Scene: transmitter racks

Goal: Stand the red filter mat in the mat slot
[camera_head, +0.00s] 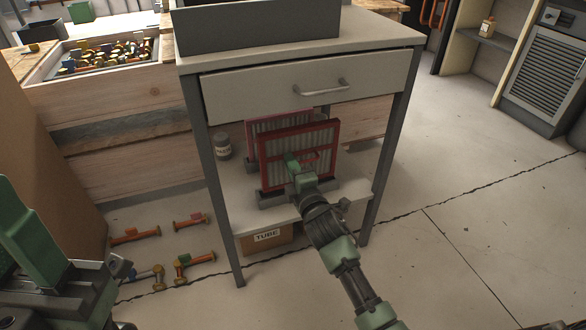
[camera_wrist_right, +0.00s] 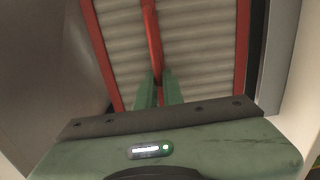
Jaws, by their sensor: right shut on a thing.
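The red filter mat (camera_head: 324,143), a red frame with pale pleats and a red handle bar, is upright at the cart's lower shelf. My right gripper (camera_head: 293,161) is shut on its handle; in the right wrist view, the green fingertips (camera_wrist_right: 158,88) hold the red bar (camera_wrist_right: 155,45). A dark grey slotted holder (camera_head: 272,201) lies at the mat's lower edge. I cannot tell whether the mat is seated in it. A pinkish-red framed mat (camera_head: 263,124) stands just behind. My left gripper (camera_head: 30,235) is partly in view at the left edge, its jaws unclear.
The cart's drawer (camera_head: 310,88) and its legs (camera_head: 388,150) frame the shelf closely. A small jar (camera_head: 223,146) stands left of the mats. A box labelled TUBE (camera_head: 266,238) is under the shelf. Loose orange parts (camera_head: 135,235) lie on the floor at left. The right floor is clear.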

